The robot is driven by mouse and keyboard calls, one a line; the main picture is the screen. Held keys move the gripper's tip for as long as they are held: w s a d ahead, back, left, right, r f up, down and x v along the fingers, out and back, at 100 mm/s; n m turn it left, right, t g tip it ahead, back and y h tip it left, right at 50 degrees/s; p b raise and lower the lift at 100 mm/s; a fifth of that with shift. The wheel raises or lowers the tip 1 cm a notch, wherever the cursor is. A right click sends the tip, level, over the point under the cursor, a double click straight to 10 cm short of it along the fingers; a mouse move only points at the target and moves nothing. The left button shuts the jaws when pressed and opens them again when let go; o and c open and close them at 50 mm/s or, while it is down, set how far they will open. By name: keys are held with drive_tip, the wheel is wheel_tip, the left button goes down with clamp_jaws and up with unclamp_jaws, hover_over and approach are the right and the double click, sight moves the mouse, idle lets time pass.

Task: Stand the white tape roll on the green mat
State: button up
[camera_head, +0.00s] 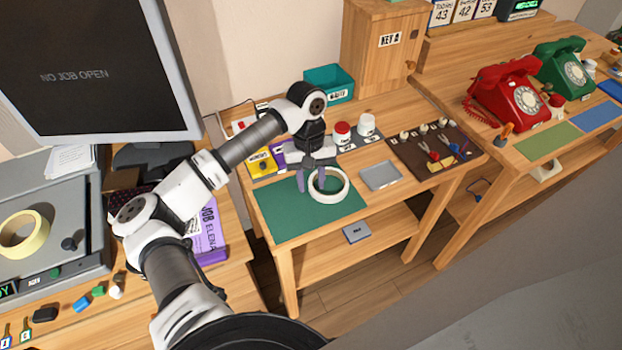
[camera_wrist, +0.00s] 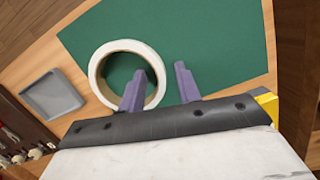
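The white tape roll (camera_head: 346,187) lies flat, ring-shaped, at the right edge of the green mat (camera_head: 295,222). In the wrist view the roll (camera_wrist: 95,72) overlaps both the green mat (camera_wrist: 220,40) and bare wood. My gripper (camera_head: 311,184) is open above the mat's far part, pointing down. In the wrist view my gripper's (camera_wrist: 160,72) two purple fingers appear on either side of one wall of the roll, one over the ring's hole and one outside. I cannot tell whether they touch it or how deep they reach.
A grey tray (camera_head: 381,176) sits right of the mat; a dark mat with tools (camera_head: 437,150) is beyond. Red-lidded and white-lidded jars (camera_head: 367,124) and a yellow box (camera_head: 262,163) stand behind. A cream tape roll (camera_head: 22,234) lies far left. The mat's front is clear.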

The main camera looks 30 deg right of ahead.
drive_tip(key=b+v, duration=0.3)
drive_tip(key=v, duration=0.9)
